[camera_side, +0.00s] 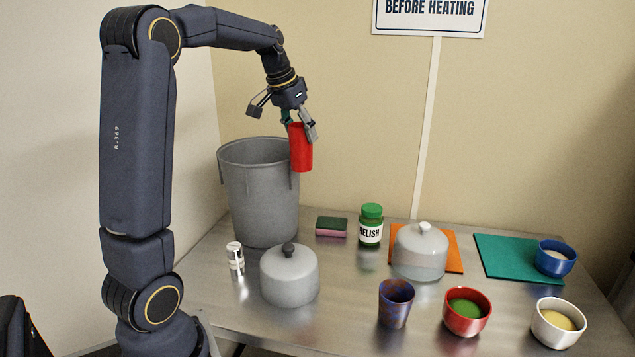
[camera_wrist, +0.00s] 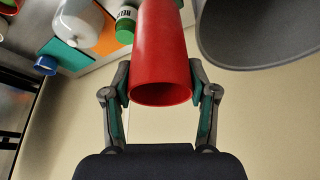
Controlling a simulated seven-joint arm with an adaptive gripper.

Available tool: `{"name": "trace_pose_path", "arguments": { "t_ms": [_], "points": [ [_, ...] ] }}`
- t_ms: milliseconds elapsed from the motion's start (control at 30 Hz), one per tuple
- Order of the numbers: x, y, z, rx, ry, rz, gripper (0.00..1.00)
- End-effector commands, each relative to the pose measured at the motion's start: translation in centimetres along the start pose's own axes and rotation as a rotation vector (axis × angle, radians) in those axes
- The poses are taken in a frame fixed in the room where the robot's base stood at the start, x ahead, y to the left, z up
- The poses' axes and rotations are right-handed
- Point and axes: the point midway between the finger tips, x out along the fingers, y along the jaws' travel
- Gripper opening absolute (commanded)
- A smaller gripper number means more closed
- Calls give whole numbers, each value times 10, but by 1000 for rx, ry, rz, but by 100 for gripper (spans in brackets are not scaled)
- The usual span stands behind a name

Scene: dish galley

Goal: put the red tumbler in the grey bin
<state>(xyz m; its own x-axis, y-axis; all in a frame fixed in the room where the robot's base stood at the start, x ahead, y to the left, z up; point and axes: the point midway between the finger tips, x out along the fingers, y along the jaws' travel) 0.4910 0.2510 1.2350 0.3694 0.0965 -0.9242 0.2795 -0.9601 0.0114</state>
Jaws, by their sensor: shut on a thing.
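My gripper (camera_side: 299,122) is shut on the red tumbler (camera_side: 301,152) and holds it in the air. In the side view the tumbler overlaps the right edge of the rim of the grey bin (camera_side: 255,195); its lower end shows just below rim height. I cannot tell from this view whether it is in front of the bin or over it. In the wrist view the tumbler (camera_wrist: 160,60) sits between both fingers, and the bin (camera_wrist: 258,45) appears to its right, apart from it. The inside of the bin is mostly hidden.
A grey lidded dome (camera_side: 289,276), a shaker (camera_side: 235,258), a sponge (camera_side: 331,226) and a relish jar (camera_side: 371,226) stand near the bin. Further right are another dome (camera_side: 420,252), a blue-brown cup (camera_side: 395,303), and red (camera_side: 467,325), white (camera_side: 545,334) and blue (camera_side: 543,265) bowls.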

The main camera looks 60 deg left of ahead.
Motion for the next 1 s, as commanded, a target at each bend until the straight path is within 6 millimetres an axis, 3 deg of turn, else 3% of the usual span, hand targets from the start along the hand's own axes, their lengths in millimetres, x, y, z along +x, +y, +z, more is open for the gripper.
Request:
{"name": "trace_pose_path", "arguments": {
  "t_ms": [100,267,500,767,1000],
  "points": [
    [-22,-35,-20,-11,3,-4,23],
    [-47,-71,-36,5,3,5,23],
    [-58,-107,-49,128,-4,47,23],
    [2,-117,-44,503,-15,203,23],
    [80,-115,-6,909,-14,375,23]
  ]
}}
